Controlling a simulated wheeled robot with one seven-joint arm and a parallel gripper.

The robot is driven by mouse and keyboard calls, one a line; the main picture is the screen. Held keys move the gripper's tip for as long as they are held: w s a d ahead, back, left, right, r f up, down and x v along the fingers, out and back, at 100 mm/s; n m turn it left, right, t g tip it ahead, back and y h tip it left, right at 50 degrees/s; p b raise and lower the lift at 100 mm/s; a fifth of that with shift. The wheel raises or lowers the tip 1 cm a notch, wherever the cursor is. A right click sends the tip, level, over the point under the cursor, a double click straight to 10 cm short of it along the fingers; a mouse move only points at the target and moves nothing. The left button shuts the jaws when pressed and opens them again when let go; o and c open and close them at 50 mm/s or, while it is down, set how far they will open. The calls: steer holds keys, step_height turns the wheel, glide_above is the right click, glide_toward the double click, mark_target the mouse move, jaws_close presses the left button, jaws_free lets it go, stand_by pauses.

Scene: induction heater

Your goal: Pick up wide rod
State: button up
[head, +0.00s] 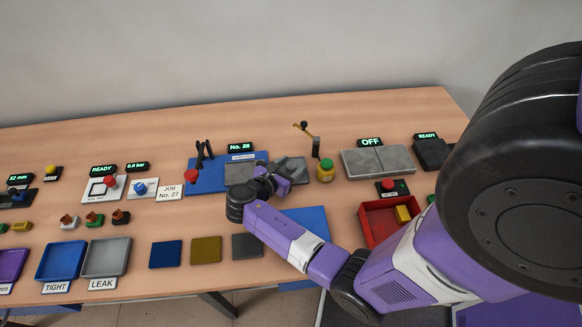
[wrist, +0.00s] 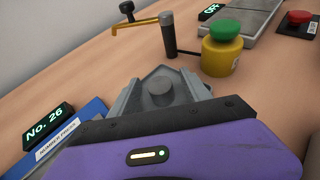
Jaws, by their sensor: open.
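A short grey round peg, which looks like the wide rod (wrist: 160,92), shows end-on in the wrist view, in front of my gripper's dark front edge. Grey angled pieces flank it on both sides; I cannot tell clearly which parts are fingers and which are a holder behind. In the head view my wrist hides the rod.
A yellow jar with a green lid (head: 325,171) stands just right of my gripper, with a crank post (head: 315,147) behind it. A red tray (head: 378,232) and grey heater plates (head: 360,163) lie farther right. Coloured pads (head: 206,249) lie front left.

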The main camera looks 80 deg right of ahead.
jaws_close()
steer(key=shift+r, duration=0.15)
stand_by(0.4)
